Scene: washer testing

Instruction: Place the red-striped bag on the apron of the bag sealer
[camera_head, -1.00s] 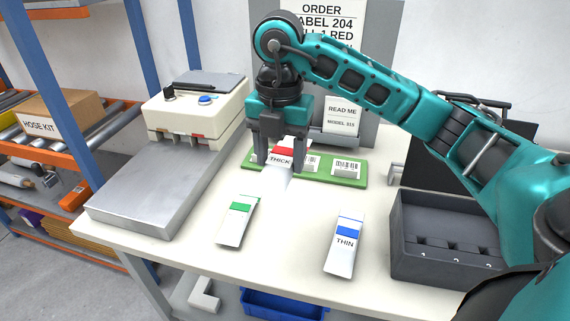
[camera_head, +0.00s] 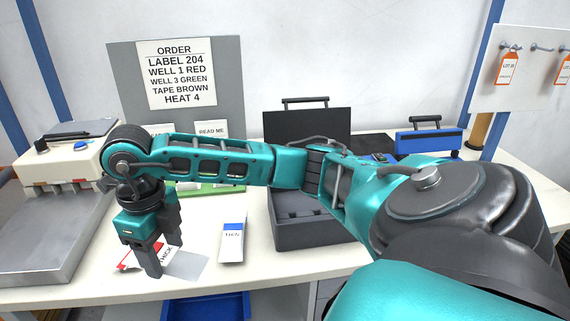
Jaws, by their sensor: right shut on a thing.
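The red-striped bag (camera_head: 127,261), white with a red band and the word THICK, is held between the fingers of my right gripper (camera_head: 162,256). The gripper is pointing down and shut on it, over the front left of the table. The fingers hide part of the bag. The bag sealer (camera_head: 62,170) is a cream machine at the left, with a grey metal apron (camera_head: 45,235) in front of it. The held bag is to the right of the apron, apart from it. My left gripper is out of view.
A blue-striped bag (camera_head: 232,240) lies right of the gripper. A green strip (camera_head: 222,188) lies behind my arm. The order board (camera_head: 125,80) stands at the back. A blue tray (camera_head: 205,307) is below the table edge.

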